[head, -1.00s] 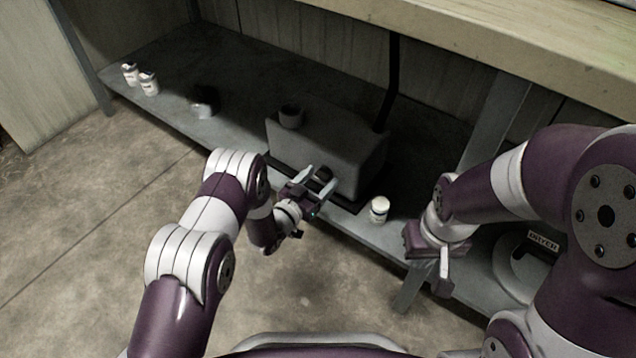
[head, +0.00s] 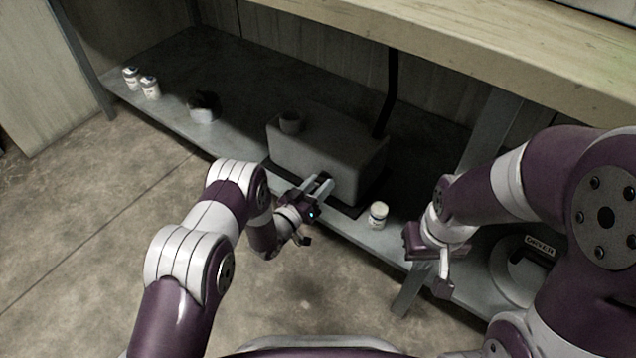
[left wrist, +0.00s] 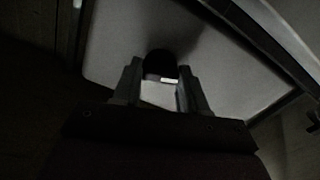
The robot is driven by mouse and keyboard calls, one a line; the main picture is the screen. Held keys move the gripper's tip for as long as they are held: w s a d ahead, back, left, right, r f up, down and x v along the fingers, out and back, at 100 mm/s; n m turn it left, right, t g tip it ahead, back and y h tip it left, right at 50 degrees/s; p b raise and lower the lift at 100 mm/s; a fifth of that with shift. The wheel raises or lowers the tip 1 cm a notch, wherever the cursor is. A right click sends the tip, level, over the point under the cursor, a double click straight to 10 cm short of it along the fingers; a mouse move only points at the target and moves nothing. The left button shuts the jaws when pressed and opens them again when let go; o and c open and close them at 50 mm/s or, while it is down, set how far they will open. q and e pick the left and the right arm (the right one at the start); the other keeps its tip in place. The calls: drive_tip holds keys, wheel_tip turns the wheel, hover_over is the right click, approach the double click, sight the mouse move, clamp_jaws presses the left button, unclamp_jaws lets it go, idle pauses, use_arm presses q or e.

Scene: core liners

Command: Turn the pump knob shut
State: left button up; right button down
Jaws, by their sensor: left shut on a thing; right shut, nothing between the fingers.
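The pump is a grey box (head: 300,155) on the low shelf, with a short round port on its top and a dark hose rising behind it. Its knob (left wrist: 160,64) is dark and round with a pale mark, on the pump's front face in the left wrist view. My left gripper (head: 325,182) is at that front face, shut on the knob; its fingers stand on either side of the knob in the left wrist view (left wrist: 160,90). In the head view the fingers mostly hide the knob. My right gripper (head: 443,285) is shut and empty, right of the pump by the shelf's front edge.
A small white-capped jar (head: 378,215) stands right of the pump near the shelf (head: 240,135) edge. Two jars (head: 150,88) and a dark-topped container (head: 203,108) stand to the left. A round labelled container (head: 515,270) is at right. The bench top overhangs the shelf.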

use_arm(q)
drive_tip(key=n+p, duration=0.1)
drive_tip(key=n, duration=0.2)
drive_tip(key=shift+n, duration=0.4)
drive_tip(key=n+p, duration=0.1)
drive_tip(key=n, duration=0.2)
drive_tip(key=shift+n, duration=0.3)
drive_tip(key=n, duration=0.3)
drive_tip(key=shift+n+p, duration=0.3)
drive_tip(key=shift+p, duration=0.05)
drive_tip(key=shift+n, duration=1.6)
drive_tip(key=o, duration=1.1)
drive_tip(key=shift+c, duration=0.2)
